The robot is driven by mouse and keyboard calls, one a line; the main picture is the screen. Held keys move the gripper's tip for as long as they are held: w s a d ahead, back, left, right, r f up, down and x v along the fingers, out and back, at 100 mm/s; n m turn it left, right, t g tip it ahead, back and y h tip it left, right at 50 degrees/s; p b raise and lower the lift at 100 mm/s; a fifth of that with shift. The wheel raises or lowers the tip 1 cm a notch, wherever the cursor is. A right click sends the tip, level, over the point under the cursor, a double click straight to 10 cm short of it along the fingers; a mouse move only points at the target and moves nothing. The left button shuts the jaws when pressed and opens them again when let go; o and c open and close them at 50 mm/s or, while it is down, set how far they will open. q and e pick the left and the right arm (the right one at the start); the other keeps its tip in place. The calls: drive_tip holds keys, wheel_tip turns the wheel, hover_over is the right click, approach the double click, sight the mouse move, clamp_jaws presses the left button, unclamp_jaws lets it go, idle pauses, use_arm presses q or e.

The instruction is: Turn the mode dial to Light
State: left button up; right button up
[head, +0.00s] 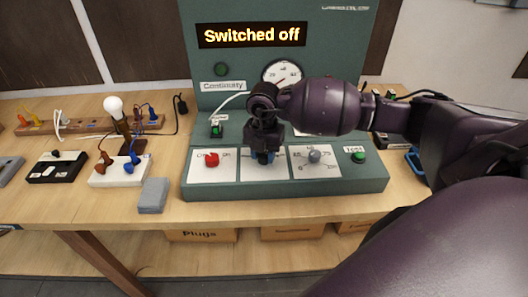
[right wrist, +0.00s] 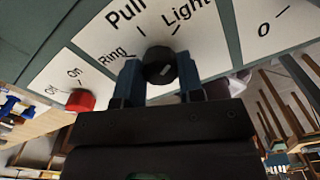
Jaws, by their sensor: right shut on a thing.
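The mode dial (right wrist: 158,65) is a round black knob on a white plate lettered Ring, Pull and Light, seen in the right wrist view. A faint pale mark shows on the knob, but I cannot tell which word it points to. My right gripper (right wrist: 160,85) has its blue fingers on either side of the knob and is shut on it. In the head view my right gripper (head: 264,156) reaches down onto the middle plate of the green console (head: 335,188) and hides the dial. My left gripper is not in view.
A red switch knob (head: 211,159) sits left of the dial, a grey knob (head: 314,156) and a green Test button (head: 358,156) right. The display (head: 250,35) reads "Switched off". A lamp bulb (head: 113,106) and a grey block (head: 153,195) stand left on the table.

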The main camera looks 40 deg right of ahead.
drive_tip(key=o, duration=0.9)
wheel_tip(320, 180, up, 11)
drive_tip(key=shift+f, duration=0.1)
idle(0.7)
